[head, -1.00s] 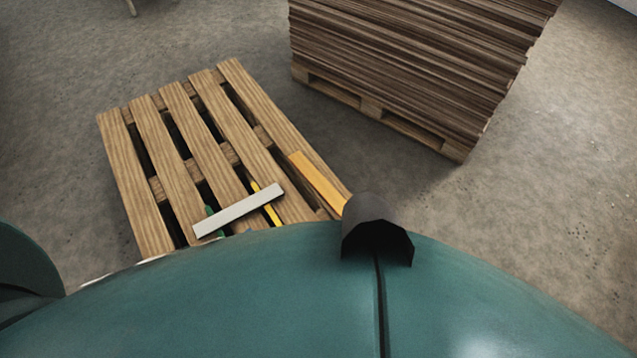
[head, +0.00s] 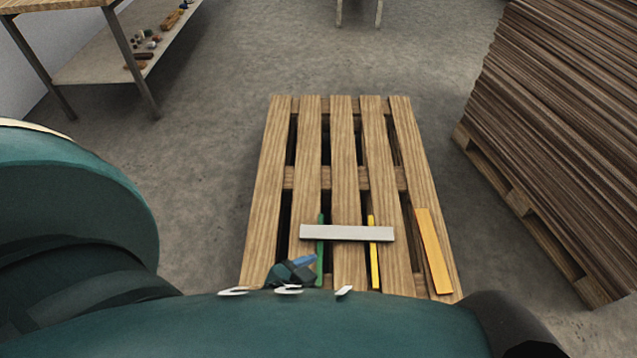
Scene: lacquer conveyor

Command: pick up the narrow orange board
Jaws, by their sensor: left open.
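The narrow orange board (head: 434,252) lies flat along the right-hand slat of a wooden pallet (head: 270,180), near its front right corner in the head view. My left gripper (head: 300,268) is only partly visible, low over the front left part of the pallet, beside the green strip. It is open, and I see nothing held in it. It is well to the left of the orange board and apart from it. My own teal body hides the rest of that gripper and the pallet's front edge. My right gripper is not in view.
A pale grey board (head: 346,233) lies across the pallet over a green strip (head: 320,262) and a thin yellow strip (head: 374,262). A tall stack of brown boards (head: 560,130) stands right. A shelved table (head: 120,62) is back left. Bare floor surrounds the pallet.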

